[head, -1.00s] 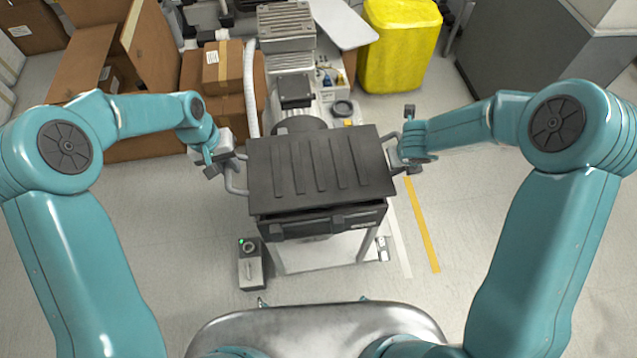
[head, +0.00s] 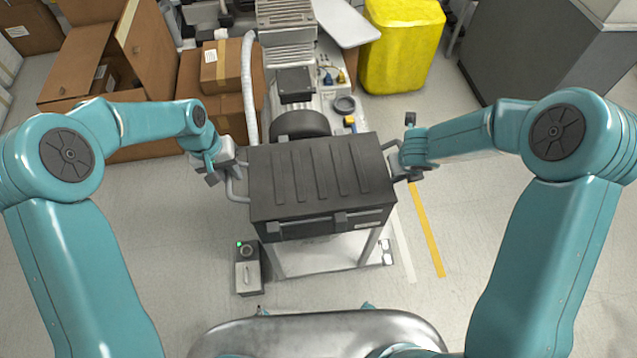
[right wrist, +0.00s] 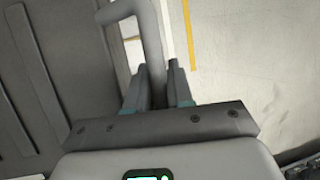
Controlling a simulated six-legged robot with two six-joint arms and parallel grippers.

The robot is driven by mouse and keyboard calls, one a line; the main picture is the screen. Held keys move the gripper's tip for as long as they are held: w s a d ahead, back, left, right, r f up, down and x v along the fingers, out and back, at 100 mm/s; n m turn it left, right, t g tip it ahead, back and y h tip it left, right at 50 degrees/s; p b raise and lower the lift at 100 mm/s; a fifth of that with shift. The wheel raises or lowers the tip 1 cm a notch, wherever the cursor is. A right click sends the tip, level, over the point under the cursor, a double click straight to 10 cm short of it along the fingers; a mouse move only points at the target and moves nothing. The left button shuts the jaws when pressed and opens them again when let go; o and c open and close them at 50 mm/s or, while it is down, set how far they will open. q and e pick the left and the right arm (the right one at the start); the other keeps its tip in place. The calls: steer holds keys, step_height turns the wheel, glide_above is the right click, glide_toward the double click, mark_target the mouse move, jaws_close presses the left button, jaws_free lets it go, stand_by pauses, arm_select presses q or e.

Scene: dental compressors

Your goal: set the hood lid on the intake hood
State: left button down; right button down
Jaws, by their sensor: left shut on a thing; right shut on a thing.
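The hood lid (head: 318,180) is a dark grey ribbed panel with a bent bar handle at each side. It lies level over the intake hood (head: 318,228), a dark box with latches on its front face. No clear gap shows between them along the front; the rear edge contact is hidden. My left gripper (head: 222,172) is shut on the lid's left handle. My right gripper (head: 408,168) is shut on the right handle. In the right wrist view the fingers (right wrist: 158,88) close around the grey handle bar (right wrist: 150,45), beside the ribbed lid (right wrist: 50,80).
A compressor motor (head: 298,122) stands right behind the hood. A small control box (head: 249,268) with a green light sits on the floor at front left. Cardboard boxes (head: 222,105) are behind my left arm, a yellow bin (head: 402,45) at back right. Floor on the right is clear.

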arm_select(q)
steer(key=c, duration=1.4)
jaws_free()
steer(key=shift+a+f, duration=0.1)
steer(key=shift+f, duration=0.3)
arm_select(e)
steer(key=c, duration=1.4)
jaws_free()
steer(key=shift+d+f, duration=0.15)
steer(key=shift+f, duration=0.25)
arm_select(q)
steer(key=o, duration=0.4)
steer(key=shift+r, duration=0.15)
arm_select(e)
steer(key=o, duration=0.4)
steer(key=shift+r, duration=0.15)
arm_select(q)
steer(key=shift+r, duration=0.2)
arm_select(e)
steer(key=shift+s+r, duration=0.1)
steer(key=shift+r, duration=0.2)
arm_select(q)
step_height(320, 180, up, 12)
steer(key=a, duration=0.2)
steer(key=shift+s+f, duration=0.15)
steer(key=shift+f, duration=0.1)
arm_select(e)
steer(key=v, duration=1.1)
steer(key=shift+s+a+r, duration=0.15)
steer(key=shift+a, duration=0.1)
